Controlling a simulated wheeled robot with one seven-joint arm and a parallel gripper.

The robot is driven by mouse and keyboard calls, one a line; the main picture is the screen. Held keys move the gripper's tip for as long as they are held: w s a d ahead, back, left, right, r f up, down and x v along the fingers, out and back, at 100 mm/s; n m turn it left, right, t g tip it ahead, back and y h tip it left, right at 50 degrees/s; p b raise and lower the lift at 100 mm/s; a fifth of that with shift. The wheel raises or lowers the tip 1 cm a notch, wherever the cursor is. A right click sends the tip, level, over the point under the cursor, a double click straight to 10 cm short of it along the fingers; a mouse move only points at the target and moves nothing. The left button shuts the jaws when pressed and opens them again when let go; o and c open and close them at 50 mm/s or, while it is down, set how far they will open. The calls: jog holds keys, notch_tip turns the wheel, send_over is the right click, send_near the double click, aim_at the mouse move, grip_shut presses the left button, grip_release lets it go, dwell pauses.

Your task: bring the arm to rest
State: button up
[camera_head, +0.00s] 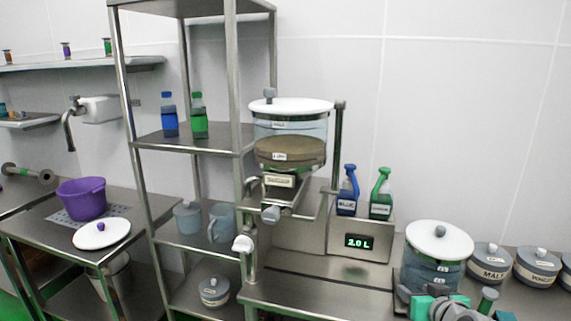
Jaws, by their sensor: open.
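My gripper (440,302), grey and teal, shows at the bottom edge right of centre, partly cut off by the frame. It is open, and I see nothing held in it. It is in front of a clear container with a white lid (440,240), covering the container's lower part. I cannot tell whether the two touch. Most of my arm is out of view.
A steel counter holds a display reading 2.0 L (359,242), blue (347,193) and green (381,196) spray bottles and grey lidded pots (488,262). A dispenser tank (290,130) stands centre. A shelf rack (190,143) and purple bucket (82,200) are left.

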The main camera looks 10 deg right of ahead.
jog(key=w+a+f+n+g+y, duration=0.1)
jog(key=a+f+g+y, duration=0.1)
jog(key=a, duration=0.6)
jog(key=w+a+f+n+g+y, duration=0.1)
jog(key=a+f+n+g, duration=0.1)
jog(key=a, duration=0.5)
jog(key=s+a+g, duration=0.2)
jog(key=s+a, duration=0.2)
jog(key=a, duration=0.2)
jog(key=s+a+f+g, duration=0.1)
jog(key=s+a+g, duration=0.1)
jog(key=s+a, duration=0.2)
jog(key=a, duration=0.3)
jog(key=shift+s+n, duration=0.2)
jog(key=shift+n, duration=0.2)
jog(key=shift+f, duration=0.1)
